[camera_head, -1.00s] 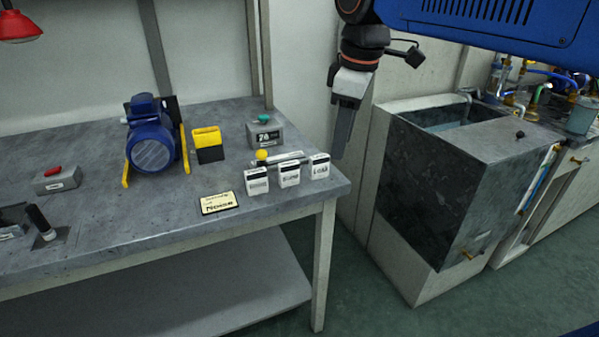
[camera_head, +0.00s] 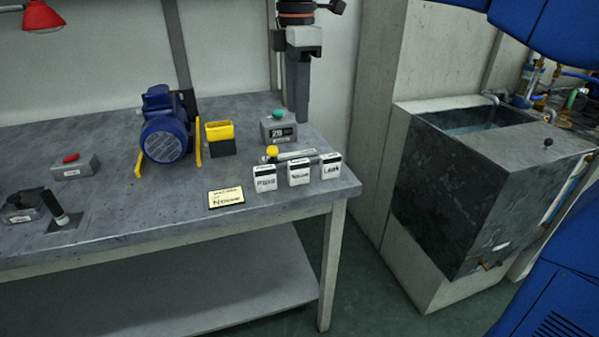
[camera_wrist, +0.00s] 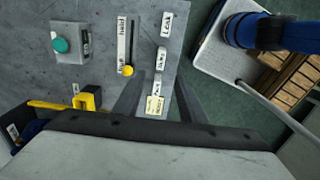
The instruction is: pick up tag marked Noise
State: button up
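Three white tags stand in a row at the bench's front right corner. The middle one, which reads as Noise (camera_head: 299,173), is between a left tag that looks like Pass (camera_head: 265,178) and the Leak tag (camera_head: 331,166). In the wrist view the Noise tag (camera_wrist: 161,59) is also in the middle of the row. My gripper (camera_head: 302,116) points down above the bench's back right part, behind the tags in the head view. In the wrist view its two fingers (camera_wrist: 160,82) are apart, with nothing held between them.
A yellow card ending in Noise (camera_head: 226,198) lies left of the tags. A yellow-knobbed slider (camera_head: 272,152) and a grey box with a green button (camera_head: 278,127) are behind them. A blue pump (camera_head: 165,135) and yellow-black holder (camera_head: 220,138) stand left. A sink (camera_head: 470,190) is right.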

aim_at(299, 161)
jog(key=f, duration=1.3)
jog(key=shift+s+d, duration=0.1)
jog(key=shift+d, duration=0.1)
jog(key=shift+c, duration=0.4)
grip_shut()
